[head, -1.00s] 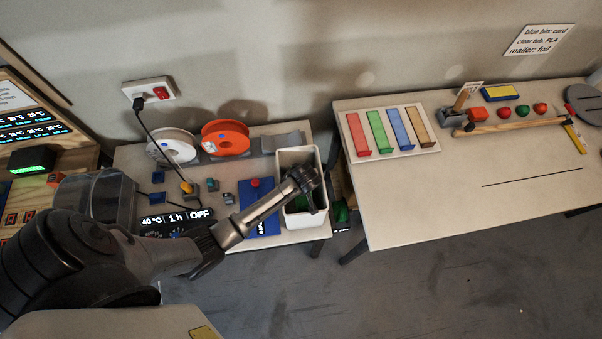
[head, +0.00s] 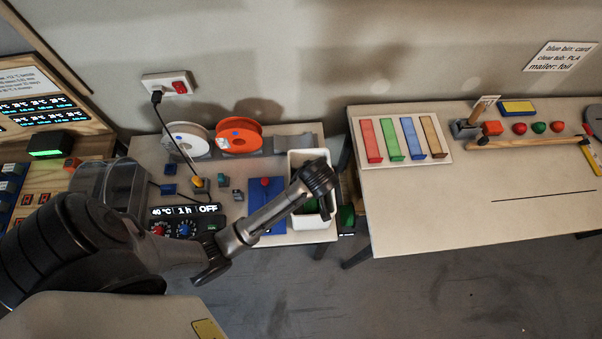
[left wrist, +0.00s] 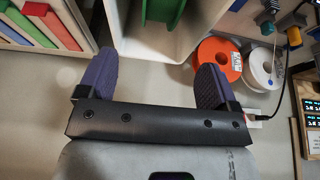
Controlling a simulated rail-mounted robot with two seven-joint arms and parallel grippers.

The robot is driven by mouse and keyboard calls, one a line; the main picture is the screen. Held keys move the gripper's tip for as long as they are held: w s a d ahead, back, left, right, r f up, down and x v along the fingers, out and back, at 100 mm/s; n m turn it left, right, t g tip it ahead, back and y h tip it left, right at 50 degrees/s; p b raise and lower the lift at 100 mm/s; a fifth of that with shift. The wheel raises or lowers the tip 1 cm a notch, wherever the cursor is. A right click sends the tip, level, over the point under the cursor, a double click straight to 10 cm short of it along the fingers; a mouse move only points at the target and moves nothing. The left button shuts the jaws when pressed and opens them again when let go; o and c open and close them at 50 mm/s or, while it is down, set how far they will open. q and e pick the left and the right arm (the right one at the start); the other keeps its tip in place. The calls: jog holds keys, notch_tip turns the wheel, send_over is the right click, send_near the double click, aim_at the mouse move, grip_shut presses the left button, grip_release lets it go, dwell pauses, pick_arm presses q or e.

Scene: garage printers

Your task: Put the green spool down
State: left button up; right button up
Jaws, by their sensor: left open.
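A green piece (left wrist: 163,10), probably the green spool, shows at the top of the left wrist view inside the white bin (left wrist: 130,45), cut off by the picture edge. My left gripper (left wrist: 156,64) is open, its two purple fingers apart with nothing between them; the green piece lies beyond the fingertips. In the head view my left gripper (head: 318,180) hangs over the white bin (head: 297,160) and hides most of its inside. My right gripper is not in view.
An orange spool (head: 239,134) and a white spool (head: 187,140) stand at the back of the left table. A blue board (head: 258,190) lies beside the bin. A tray of coloured bars (head: 445,153) is on the right table, whose front middle is mostly clear.

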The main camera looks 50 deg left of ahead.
pick_arm(q)
jog(key=s+d+r+m+h, duration=0.1)
jog(key=s+m+h, duration=0.1)
jog(key=s+m, duration=0.4)
jog(key=s+d+r+m+h, duration=0.1)
jog(key=s+m, duration=0.5)
jog(key=s, duration=0.9)
jog(key=shift+d+r+t+h, duration=0.4)
jog(key=shift+d+r, duration=0.05)
jog(key=shift+d, duration=0.15)
jog(key=shift+a, duration=0.1)
